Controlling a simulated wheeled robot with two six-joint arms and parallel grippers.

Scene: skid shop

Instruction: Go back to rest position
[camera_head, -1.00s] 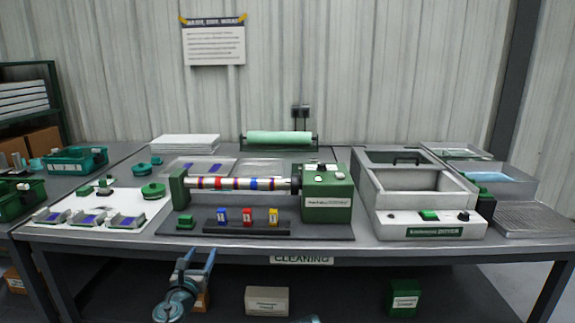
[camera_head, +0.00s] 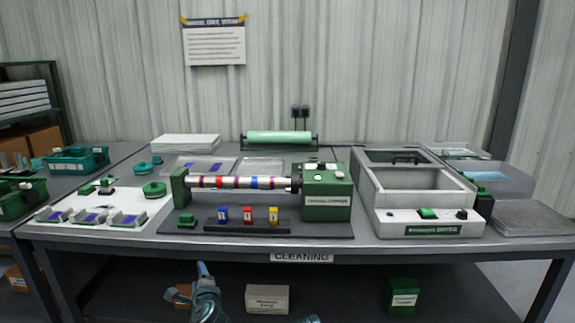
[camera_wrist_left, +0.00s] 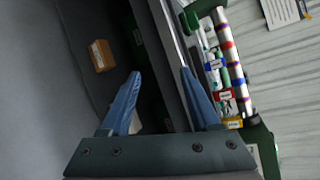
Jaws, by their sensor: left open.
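My left gripper (camera_head: 204,272) is low in front of the bench in the head view, below the bench top's front edge. In the left wrist view its two blue fingers (camera_wrist_left: 160,78) are spread apart with nothing between them. A small blue piece, probably the tip of my right gripper (camera_head: 311,318), shows at the bottom edge of the head view. The rest of it is out of frame, so its jaws cannot be judged.
The bench (camera_head: 350,246) carries a striped roller machine (camera_head: 326,209), a grey washing unit (camera_head: 430,226) and small trays. Boxes (camera_head: 267,299) stand on the lower shelf. A green-teal crate (camera_head: 78,160) sits on the left table. Open space lies in front of the bench.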

